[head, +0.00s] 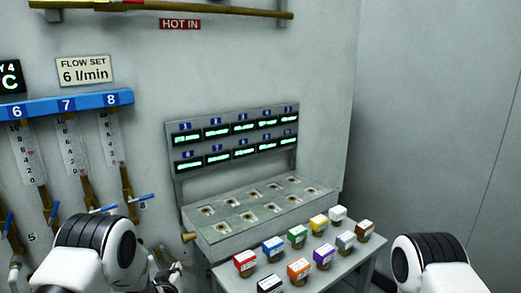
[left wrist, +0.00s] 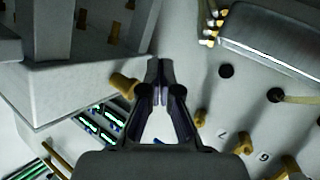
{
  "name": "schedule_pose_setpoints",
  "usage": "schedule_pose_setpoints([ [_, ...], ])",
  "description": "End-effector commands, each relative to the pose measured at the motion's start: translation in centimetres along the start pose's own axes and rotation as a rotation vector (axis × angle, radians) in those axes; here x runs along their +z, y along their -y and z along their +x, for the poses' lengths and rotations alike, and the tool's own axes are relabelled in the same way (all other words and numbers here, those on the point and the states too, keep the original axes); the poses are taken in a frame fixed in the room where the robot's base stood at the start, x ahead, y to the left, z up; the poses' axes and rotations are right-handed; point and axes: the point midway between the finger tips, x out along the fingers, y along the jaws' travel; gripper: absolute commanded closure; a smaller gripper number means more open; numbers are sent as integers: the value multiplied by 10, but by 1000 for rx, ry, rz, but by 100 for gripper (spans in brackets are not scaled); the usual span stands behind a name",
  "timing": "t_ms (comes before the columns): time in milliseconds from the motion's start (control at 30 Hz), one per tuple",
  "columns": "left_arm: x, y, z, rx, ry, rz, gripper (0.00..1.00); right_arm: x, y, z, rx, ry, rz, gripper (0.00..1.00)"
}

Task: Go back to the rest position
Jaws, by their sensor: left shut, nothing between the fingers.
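My left gripper (head: 172,274) shows small at the bottom of the head view, beside my white and black left arm and left of the table. In the left wrist view its two dark fingers (left wrist: 160,82) meet at the tips with nothing between them. My right arm shows at the lower right of the head view, but its gripper is out of the picture.
Several coloured blocks, including a red one (head: 245,263), stand in front. A brass knob (head: 188,238) juts left. Valves and flow tubes (head: 112,138) line the left wall.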

Motion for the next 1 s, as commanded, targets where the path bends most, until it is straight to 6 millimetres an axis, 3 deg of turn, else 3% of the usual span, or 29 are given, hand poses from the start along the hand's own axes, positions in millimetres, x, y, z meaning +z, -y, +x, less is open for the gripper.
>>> schedule_pose_setpoints([
  [33,38,16,-16,-27,90,26,100,0,0,6,0,0,0,60],
  [167,121,53,-73,-90,334,100,100,0,0,15,0,0,0,60],
  [300,204,90,-161,-143,631,179,100,0,0,25,0,0,0,60],
  [433,260,116,-262,-171,919,243,100,0,0,34,0,0,0,60],
  [500,277,124,-314,-177,1058,269,100,0,0,38,0,0,0,60],
  [600,288,131,-371,-177,1207,292,100,0,0,41,0,0,0,60],
  [667,290,132,-391,-175,1260,299,100,0,0,42,0,0,0,60],
  [767,291,132,-405,-173,1295,305,100,0,0,42,0,0,0,60],
  [1000,290,132,-404,-173,1294,305,100,0,0,41,0,0,0,60],
])
